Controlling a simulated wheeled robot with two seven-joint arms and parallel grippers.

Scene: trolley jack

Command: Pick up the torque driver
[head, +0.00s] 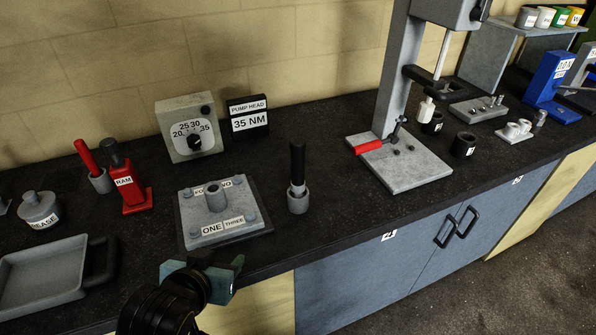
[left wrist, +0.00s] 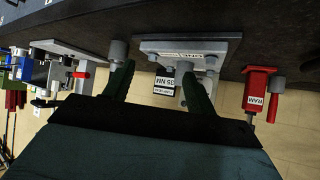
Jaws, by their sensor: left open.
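The torque driver (head: 297,163), which I take to be the tool with the black upright handle, stands in a small grey round holder (head: 298,200) on the dark bench. In the left wrist view the holder (left wrist: 118,50) shows beside one finger; the handle is not clear there. My left gripper (head: 205,268) is open and empty at the bench's front edge, left of and nearer than the driver. Its spread fingers (left wrist: 157,88) show in the left wrist view. My right gripper is in neither view.
A grey pump head plate (head: 225,222) with several bolts lies just left of the driver. Behind are a dial box (head: 190,127) and a "35 NM" sign (head: 247,117). A red RAM tool (head: 128,185) and tray (head: 45,272) stand left; a press (head: 400,165) stands right.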

